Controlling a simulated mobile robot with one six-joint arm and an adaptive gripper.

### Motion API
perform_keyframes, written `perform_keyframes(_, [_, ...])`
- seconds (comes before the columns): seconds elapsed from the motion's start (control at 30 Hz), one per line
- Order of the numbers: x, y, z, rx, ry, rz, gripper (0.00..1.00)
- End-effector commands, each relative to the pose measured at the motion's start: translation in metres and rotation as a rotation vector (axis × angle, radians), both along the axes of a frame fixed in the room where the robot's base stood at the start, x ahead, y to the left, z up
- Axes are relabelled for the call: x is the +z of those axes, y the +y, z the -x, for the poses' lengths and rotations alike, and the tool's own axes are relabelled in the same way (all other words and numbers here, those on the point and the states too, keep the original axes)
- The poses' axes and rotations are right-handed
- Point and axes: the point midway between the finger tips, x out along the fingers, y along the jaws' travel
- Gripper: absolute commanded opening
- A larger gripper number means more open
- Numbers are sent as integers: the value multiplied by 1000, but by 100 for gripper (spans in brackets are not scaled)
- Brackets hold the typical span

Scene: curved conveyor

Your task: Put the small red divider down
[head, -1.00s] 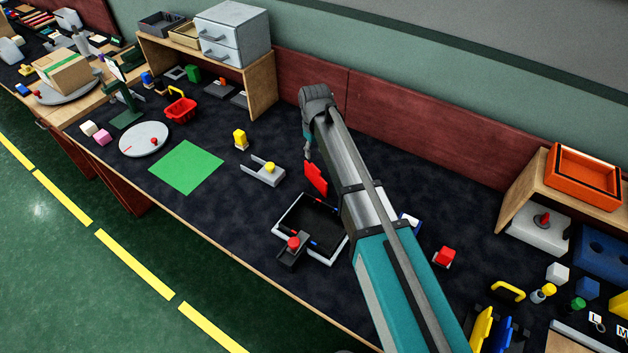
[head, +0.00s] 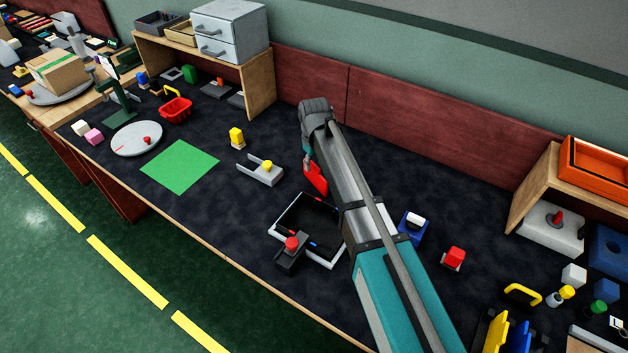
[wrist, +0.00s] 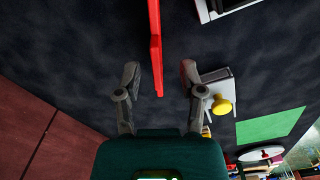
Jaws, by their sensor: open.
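The small red divider (head: 317,181) is a thin flat panel standing on edge beyond the black tray, partly covered by my arm in the head view. In the wrist view the divider (wrist: 155,45) shows nearly edge-on, its near end between my two spread fingertips. My gripper (wrist: 160,76) is open, with a gap visible on each side of the panel. In the head view my gripper (head: 307,160) is at the divider's far left end, mostly hidden by my arm. I cannot tell whether the divider's lower edge rests on the dark bench top.
A black tray with a white rim (head: 322,262) lies close in front. A grey holder with a yellow knob (head: 261,173) and a green mat (head: 180,167) lie to the left. The dark red back panel (head: 420,120) rises behind. Dark bench around the divider is mostly clear.

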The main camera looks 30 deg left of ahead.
Motion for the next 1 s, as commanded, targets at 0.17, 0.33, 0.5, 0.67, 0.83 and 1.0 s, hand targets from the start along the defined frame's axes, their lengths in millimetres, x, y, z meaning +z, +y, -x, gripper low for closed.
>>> perform_keyframes(0.17, [-1, 0, 0, 0, 0, 0, 51])
perform_keyframes(0.33, [-1, 0, 0, 1, 0, 0, 51])
perform_keyframes(0.5, [-3, 1, 0, 1, 0, 0, 51])
perform_keyframes(0.67, [-12, 0, 0, 1, 0, 0, 51])
perform_keyframes(0.83, [-25, 0, -1, 2, 0, 0, 51])
perform_keyframes(1.0, [-38, 0, -2, 2, 0, 0, 51])
